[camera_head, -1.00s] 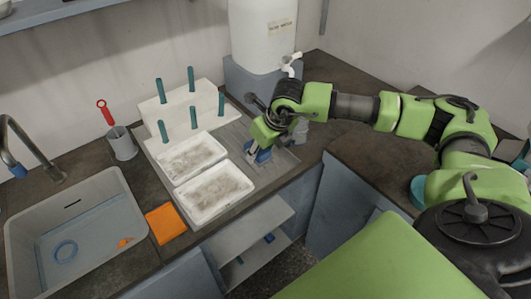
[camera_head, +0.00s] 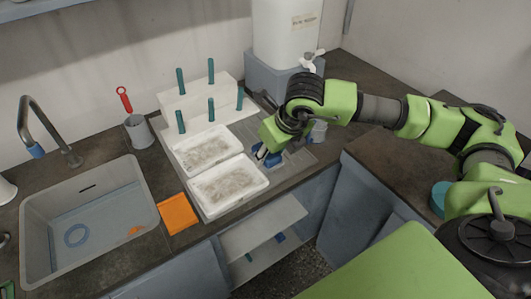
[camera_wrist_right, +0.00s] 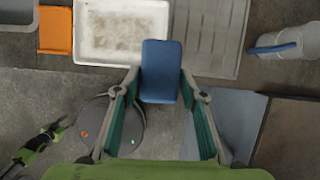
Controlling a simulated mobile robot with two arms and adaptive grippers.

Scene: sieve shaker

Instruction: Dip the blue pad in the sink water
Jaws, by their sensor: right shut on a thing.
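The blue pad (camera_wrist_right: 161,71) is between the fingertips of my right gripper (camera_wrist_right: 160,85), which is shut on it. In the head view the pad (camera_head: 267,156) shows just below my right gripper (camera_head: 268,148), beside the right edge of the white trays. The sink (camera_head: 88,215) is at the left of the head view and holds bluish water (camera_head: 95,222). A blue ring (camera_head: 77,235) and a small orange thing (camera_head: 135,231) lie in it.
Two white trays (camera_head: 230,205) and an orange cloth (camera_head: 177,214) lie between my right gripper and the sink. A rack with teal pegs (camera_head: 181,122), a grey cup with a red-handled tool (camera_head: 138,130) and a faucet (camera_head: 73,159) stand behind. A white water tank (camera_head: 285,40) stands at the back.

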